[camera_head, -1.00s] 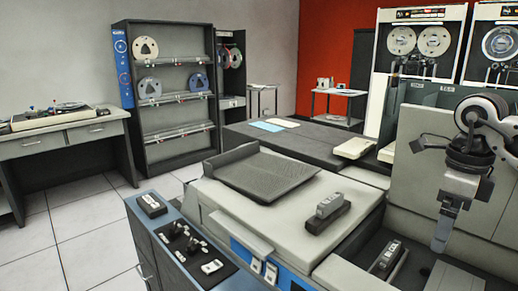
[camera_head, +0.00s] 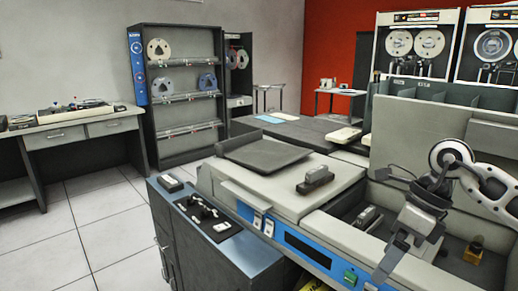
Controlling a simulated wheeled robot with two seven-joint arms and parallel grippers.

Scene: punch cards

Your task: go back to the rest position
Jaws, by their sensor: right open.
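My right gripper (camera_head: 390,266) hangs at the lower right, its arm coming in from the right edge. It is open, and I see nothing between its fingers. It is in front of the open well of the grey and blue card machine (camera_head: 240,185). I cannot tell how far above the machine it is. My left gripper is out of view.
A small dark device (camera_head: 316,178) sits on the machine's top, and another (camera_head: 367,217) lies in its well. A small yellowish block (camera_head: 474,250) is further right. A blue-grey cabinet (camera_head: 190,240) stands in front left. The tiled floor (camera_head: 90,220) is clear.

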